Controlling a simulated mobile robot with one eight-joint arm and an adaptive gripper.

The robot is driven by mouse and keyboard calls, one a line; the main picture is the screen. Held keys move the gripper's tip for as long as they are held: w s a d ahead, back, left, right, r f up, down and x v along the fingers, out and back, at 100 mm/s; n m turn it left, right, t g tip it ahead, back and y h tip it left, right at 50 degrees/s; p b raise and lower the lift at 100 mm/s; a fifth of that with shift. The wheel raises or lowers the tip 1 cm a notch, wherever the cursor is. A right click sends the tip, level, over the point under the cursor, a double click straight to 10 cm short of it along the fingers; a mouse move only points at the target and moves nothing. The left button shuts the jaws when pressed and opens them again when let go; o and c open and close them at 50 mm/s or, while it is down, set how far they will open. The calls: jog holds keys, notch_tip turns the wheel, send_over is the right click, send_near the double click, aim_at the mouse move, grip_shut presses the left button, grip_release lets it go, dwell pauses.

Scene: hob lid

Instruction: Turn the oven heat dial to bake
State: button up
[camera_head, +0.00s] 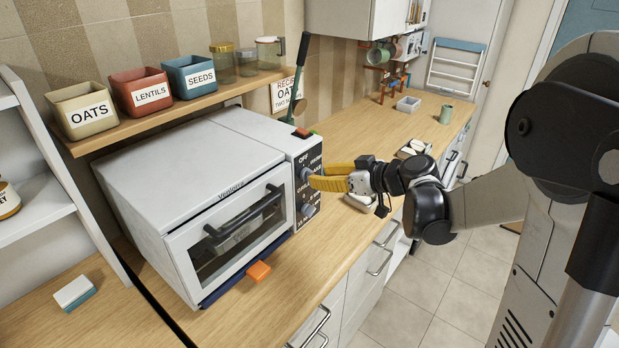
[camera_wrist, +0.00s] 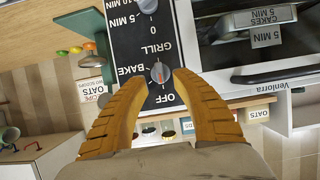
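The oven heat dial (camera_wrist: 160,72) is a small round grey knob with an orange-red pointer line, on the dark control panel (camera_wrist: 128,30). The wrist view is upside down; OFF, BAKE and GRILL are printed around the dial. The pointer line runs roughly along the OFF–GRILL direction; which end is the pointer I cannot tell. My gripper (camera_wrist: 160,84) has its two yellow fingers spread apart, tips near either side of the dial. Contact is not clear. In the head view my gripper (camera_head: 314,178) is at the front panel of the white oven (camera_head: 180,172), partly covering the dials.
A second dial (camera_wrist: 148,5) with minute markings sits on the same panel, below the heat dial on the oven. An orange block (camera_head: 259,272) lies on the counter before the oven door. A shelf with tins (camera_head: 142,91) runs behind.

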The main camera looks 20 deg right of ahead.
aim_at(310, 175)
jog(key=x, duration=0.4)
jog(key=shift+b, duration=0.35)
grip_shut()
